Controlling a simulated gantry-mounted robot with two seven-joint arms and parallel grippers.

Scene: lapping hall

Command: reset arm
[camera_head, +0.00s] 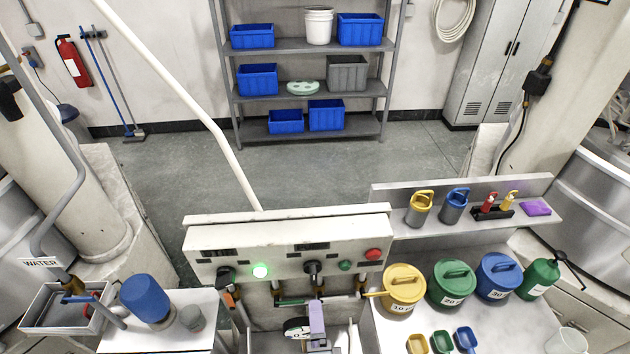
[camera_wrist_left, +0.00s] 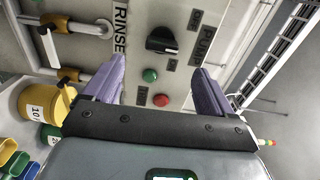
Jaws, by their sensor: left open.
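My left gripper (camera_head: 317,318) shows at the bottom middle of the head view, in front of the control panel (camera_head: 220,240). One purple finger shows there; the other cannot be told apart. In the left wrist view the two purple fingers of the gripper (camera_wrist_left: 153,75) stand wide apart with nothing between them. Beyond them are the panel's black pump knob (camera_wrist_left: 172,41), a green button (camera_wrist_left: 150,75) and a red button (camera_wrist_left: 160,100). I cannot tell the exact gap to the panel. My right gripper is in neither view.
Yellow (camera_head: 404,285), green (camera_head: 452,282) and blue (camera_head: 498,274) lidded pots stand to the right, close to the panel. A blue-topped container (camera_head: 146,297) stands on the left table. Pipes run below the panel.

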